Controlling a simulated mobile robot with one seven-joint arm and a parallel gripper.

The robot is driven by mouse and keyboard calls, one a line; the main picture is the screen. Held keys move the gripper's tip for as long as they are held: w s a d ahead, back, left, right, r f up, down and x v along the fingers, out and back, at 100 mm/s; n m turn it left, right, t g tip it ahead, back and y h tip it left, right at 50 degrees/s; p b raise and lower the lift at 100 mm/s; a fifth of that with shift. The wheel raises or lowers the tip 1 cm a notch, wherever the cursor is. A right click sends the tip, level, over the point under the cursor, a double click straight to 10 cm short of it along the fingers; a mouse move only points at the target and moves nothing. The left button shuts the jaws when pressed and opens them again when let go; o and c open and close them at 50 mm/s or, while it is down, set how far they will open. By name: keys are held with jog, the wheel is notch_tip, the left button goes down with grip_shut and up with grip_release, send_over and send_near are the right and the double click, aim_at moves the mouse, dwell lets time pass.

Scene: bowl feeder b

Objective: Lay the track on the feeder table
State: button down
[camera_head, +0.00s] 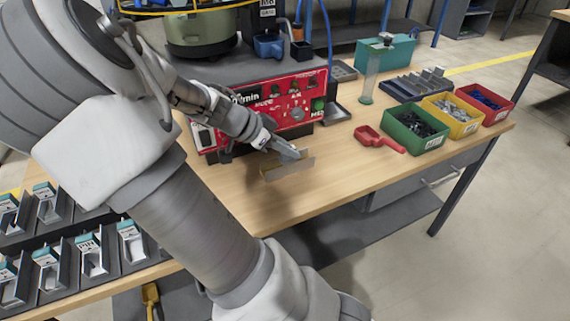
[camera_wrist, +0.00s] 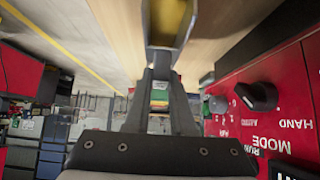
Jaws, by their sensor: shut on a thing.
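The track (camera_head: 289,168), a short grey metal channel with a yellowish inside, is between the fingers of my gripper (camera_head: 296,154). In the wrist view the track (camera_wrist: 151,30) shows at the top, across the fingertips of my gripper (camera_wrist: 166,62), which are shut on it. The track is over the wooden top of the feeder table (camera_head: 345,168), in front of the red control panel. I cannot tell whether it touches the wood or hangs just above it.
The red control panel (camera_head: 268,100) stands close behind my gripper. A red scoop (camera_head: 378,139) lies to the right, near green (camera_head: 415,148), yellow (camera_head: 466,130) and red (camera_head: 502,114) bins of parts. Racks with several labelled pieces (camera_head: 88,255) are at left. Wood near the front edge is clear.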

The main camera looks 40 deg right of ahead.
aim_at(280, 159)
jog(key=shift+w+a+f, duration=0.2)
jog(key=shift+a, duration=0.05)
jog(key=shift+f, duration=0.25)
jog(key=shift+f+b, duration=0.8)
jog(key=shift+f, duration=0.95)
jog(key=shift+f, duration=0.1)
jog(key=c, duration=0.8)
grip_release()
jog(key=shift+o, duration=0.2)
